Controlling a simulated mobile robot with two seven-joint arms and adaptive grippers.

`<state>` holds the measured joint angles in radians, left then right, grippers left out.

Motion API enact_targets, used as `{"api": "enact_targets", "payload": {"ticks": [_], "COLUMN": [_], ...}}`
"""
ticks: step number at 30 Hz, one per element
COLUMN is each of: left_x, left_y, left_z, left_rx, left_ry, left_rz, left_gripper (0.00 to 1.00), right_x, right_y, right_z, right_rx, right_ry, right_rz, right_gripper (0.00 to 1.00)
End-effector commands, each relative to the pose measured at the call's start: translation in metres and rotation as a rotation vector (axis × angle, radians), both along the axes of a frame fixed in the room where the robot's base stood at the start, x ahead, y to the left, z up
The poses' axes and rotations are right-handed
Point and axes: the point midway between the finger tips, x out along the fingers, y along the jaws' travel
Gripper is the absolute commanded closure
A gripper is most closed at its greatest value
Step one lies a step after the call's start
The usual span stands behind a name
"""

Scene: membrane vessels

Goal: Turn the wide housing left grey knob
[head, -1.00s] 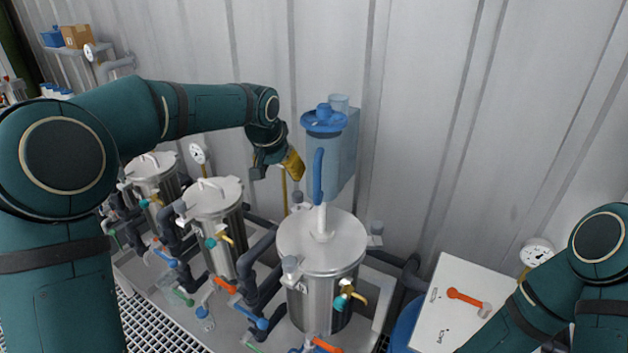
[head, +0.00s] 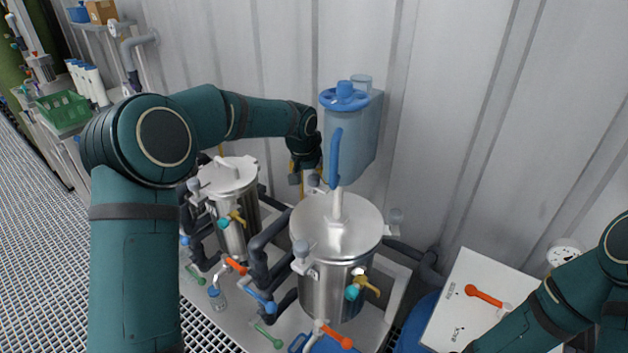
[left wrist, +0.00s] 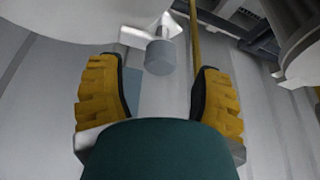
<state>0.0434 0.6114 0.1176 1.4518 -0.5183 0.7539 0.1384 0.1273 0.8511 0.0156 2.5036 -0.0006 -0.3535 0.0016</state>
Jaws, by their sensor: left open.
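The wide housing (head: 335,240) is a large steel vessel with a flat lid, at the centre of the head view. Grey knobs sit around its rim: one at the back left (head: 315,181), one at the front left (head: 300,248) and one at the right (head: 396,216). My left gripper (head: 303,178) is open beside the back-left knob, pointing down. In the left wrist view a grey knob (left wrist: 160,57) on a pale bracket lies ahead, between the yellow fingers (left wrist: 158,88) and apart from both. My right gripper is out of view.
A blue tank (head: 352,135) with a blue handle stands behind the housing. A narrower steel vessel (head: 230,205) stands to its left. Dark pipes and coloured valves crowd the front. A white panel (head: 480,300) with an orange lever is at the right, by my right arm.

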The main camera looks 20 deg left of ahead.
Motion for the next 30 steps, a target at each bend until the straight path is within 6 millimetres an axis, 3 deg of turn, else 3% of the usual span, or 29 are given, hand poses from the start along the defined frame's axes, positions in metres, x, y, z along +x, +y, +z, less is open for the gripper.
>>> {"api": "enact_targets", "payload": {"ticks": [6,17,21,23,30], "left_x": [0.008,0.009,0.009,0.009,0.009], "left_y": [-0.001,-0.001,-0.001,-0.001,-0.001], "left_z": [-0.019,-0.022,-0.022,-0.022,-0.022], "left_rx": [0.0,0.0,0.0,0.0,0.001], "left_ry": [0.0,0.0,0.0,0.0,0.0], "left_rz": [-0.001,-0.001,-0.001,-0.001,-0.002], "left_gripper": [0.34,0.32,0.82,1.0,1.0], "right_x": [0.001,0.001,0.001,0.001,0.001], "right_y": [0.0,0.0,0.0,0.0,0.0], "right_z": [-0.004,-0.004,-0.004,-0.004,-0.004], "right_rx": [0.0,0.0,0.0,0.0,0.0], "right_ry": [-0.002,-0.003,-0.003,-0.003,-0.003], "right_rz": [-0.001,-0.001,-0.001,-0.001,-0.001], "right_gripper": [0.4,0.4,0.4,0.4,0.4]}}
